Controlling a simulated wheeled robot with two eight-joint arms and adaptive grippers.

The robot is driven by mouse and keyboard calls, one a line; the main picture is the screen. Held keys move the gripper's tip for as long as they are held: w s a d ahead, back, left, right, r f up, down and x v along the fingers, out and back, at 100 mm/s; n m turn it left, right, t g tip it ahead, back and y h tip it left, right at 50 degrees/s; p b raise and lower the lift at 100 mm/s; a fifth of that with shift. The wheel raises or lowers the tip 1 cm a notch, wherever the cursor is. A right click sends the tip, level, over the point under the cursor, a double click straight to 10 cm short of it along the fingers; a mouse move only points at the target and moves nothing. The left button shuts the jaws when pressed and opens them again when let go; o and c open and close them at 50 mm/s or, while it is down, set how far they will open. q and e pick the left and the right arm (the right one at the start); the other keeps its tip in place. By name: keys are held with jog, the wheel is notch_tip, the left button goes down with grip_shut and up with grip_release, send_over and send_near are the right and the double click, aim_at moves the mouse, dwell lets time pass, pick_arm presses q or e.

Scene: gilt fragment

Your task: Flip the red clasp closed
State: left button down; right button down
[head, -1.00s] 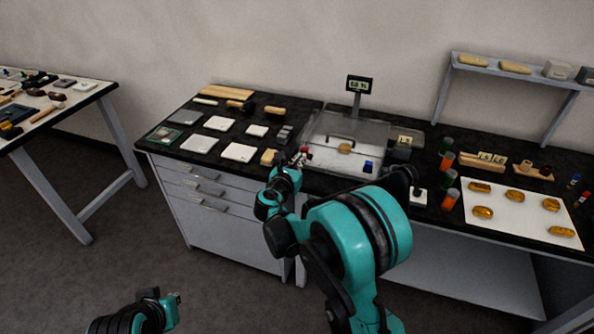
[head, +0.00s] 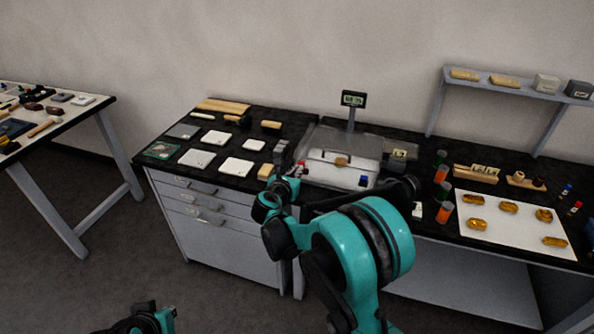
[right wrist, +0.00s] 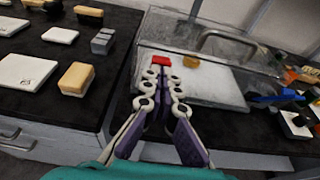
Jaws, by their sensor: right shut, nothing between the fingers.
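The red clasp (right wrist: 160,60) is a small red block at the front left of a clear-topped case (head: 335,171); a bit of red (head: 301,166) shows in the head view. My right gripper (right wrist: 162,76) is shut and empty, its fingertips just in front of the clasp in the right wrist view. I cannot tell whether they touch it. In the head view the right gripper (head: 285,158) is at the case's front left corner. A blue clasp (right wrist: 276,97) is at the case's front right. My left gripper (head: 146,308) is at the bottom edge, mostly cut off.
A tan piece (head: 341,162) is in or on the case. White tiles (head: 236,166) and brushes lie to the left, with a tan-topped block (right wrist: 76,78) near the gripper. A display (head: 353,99) stands behind. Orange-brown pieces lie on a white sheet (head: 500,232) at right.

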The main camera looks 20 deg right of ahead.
aim_at(300, 163)
jog(key=w+d+r+g+y+p, duration=0.1)
jog(key=p, duration=0.2)
jog(key=w+r+g+y+p, duration=0.1)
jog(key=g+p, duration=0.1)
jog(key=p, duration=0.1)
jog(key=shift+w+d+r+g, duration=0.25)
jog(key=shift+d+r+g, duration=0.05)
jog(key=shift+d+r, duration=0.1)
jog(key=shift+f, duration=0.3)
jog(key=shift+a, duration=0.1)
jog(key=shift+r, duration=0.1)
jog(key=shift+r+p, duration=0.55)
jog(key=shift+r, duration=0.25)
jog(key=shift+s+f, duration=0.1)
